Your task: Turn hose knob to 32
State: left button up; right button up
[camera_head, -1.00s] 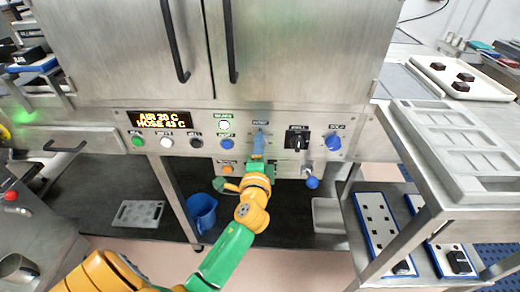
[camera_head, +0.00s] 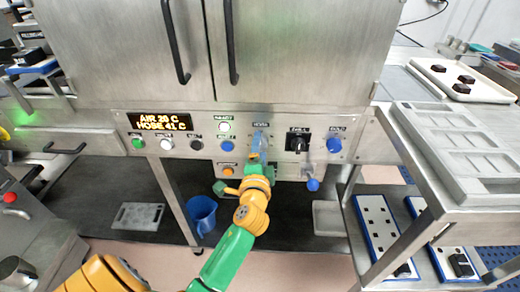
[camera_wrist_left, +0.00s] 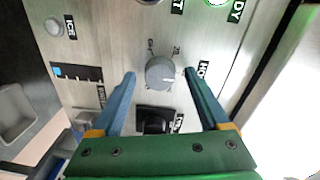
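The grey round hose knob (camera_wrist_left: 160,71) sits on the steel panel in the left wrist view. A pale mark on its face points toward the right finger, and a partly hidden label starting "HO" is beside it. My left gripper (camera_head: 259,145) is at the panel under the hose label in the head view, hiding most of the knob. In the wrist view its two blue fingers stand on either side of the knob, with a gap on each side. The display (camera_head: 160,121) reads AIR 20 C and HOSE 41 C. My right gripper is out of view.
A black switch (camera_head: 298,140) and a blue knob (camera_head: 334,144) are right of the gripper. A blue button (camera_head: 227,145) is close on its left. A blue-ended lever (camera_head: 312,184) sticks out below right. A steel shelf rack (camera_head: 432,210) stands at the right.

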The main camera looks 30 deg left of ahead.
pick_arm(q)
jog(key=v, duration=0.7)
jog(key=shift+b, duration=0.45)
jog(key=shift+f, duration=0.1)
